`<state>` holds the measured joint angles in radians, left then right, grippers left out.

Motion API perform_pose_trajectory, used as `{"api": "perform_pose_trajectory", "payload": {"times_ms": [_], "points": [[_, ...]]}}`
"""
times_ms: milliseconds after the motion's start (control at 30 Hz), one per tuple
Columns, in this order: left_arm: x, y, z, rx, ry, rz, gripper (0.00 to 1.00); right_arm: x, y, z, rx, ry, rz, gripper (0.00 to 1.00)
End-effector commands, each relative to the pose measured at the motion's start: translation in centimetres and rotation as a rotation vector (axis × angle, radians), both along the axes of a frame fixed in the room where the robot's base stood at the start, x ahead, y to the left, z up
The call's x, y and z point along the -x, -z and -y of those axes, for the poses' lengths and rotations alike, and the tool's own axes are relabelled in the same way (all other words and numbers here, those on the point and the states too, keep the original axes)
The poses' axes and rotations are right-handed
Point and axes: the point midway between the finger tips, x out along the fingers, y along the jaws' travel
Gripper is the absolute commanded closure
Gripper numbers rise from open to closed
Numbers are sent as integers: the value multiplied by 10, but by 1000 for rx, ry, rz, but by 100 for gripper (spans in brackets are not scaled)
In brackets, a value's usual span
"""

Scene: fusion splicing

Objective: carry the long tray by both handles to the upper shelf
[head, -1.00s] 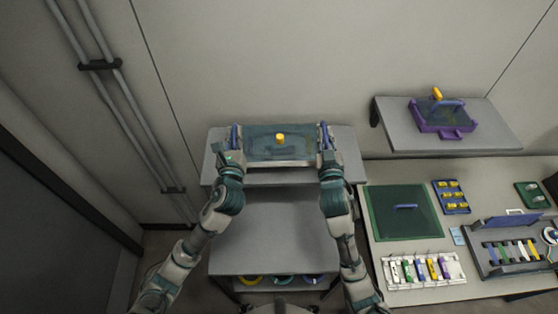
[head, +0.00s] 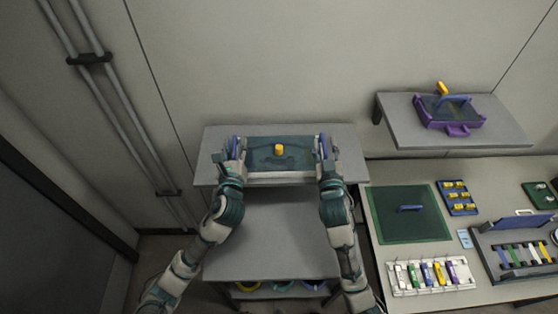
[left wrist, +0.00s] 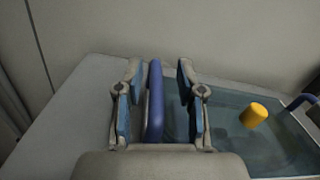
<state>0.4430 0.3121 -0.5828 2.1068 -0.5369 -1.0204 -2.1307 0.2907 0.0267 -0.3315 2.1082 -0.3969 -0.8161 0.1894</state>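The long tray (head: 262,160) has a dark translucent floor and a yellow cylinder (head: 279,150) on it. It rests on the grey upper shelf (head: 345,160), near the shelf's front edge. Its blue left handle (left wrist: 155,100) stands upright between the two fingers of my left gripper (left wrist: 160,95), with gaps on both sides. In the head view my left gripper (head: 231,150) is at the tray's left end. My right gripper (head: 324,148) is at the right end, its fingers apart around the right handle (left wrist: 300,101), which shows partly in the left wrist view.
A lower grey shelf (head: 268,240) lies below, with coloured rings under it. At right stands a workbench with a green mat (head: 408,214), a white rack (head: 430,276) and a blue holder (head: 456,198). A wall shelf (head: 405,125) carries a purple tray (head: 450,118).

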Motion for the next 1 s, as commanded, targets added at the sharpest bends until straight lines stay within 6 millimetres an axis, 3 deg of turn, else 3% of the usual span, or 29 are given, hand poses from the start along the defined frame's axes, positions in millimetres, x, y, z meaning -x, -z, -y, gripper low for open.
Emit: {"api": "perform_pose_trajectory", "payload": {"times_ms": [300, 733, 1000], "points": [[7, 1, -2, 2, 0, -1, 62, 0, 0, -2, 3, 2, 0, 62], [94, 5, 2, 3, 2, -3, 62, -1, 0, -1, 3, 2, -1, 62], [118, 6, 5, 0, -1, -2, 62, 4, 1, 1, 1, 1, -2, 62]]}}
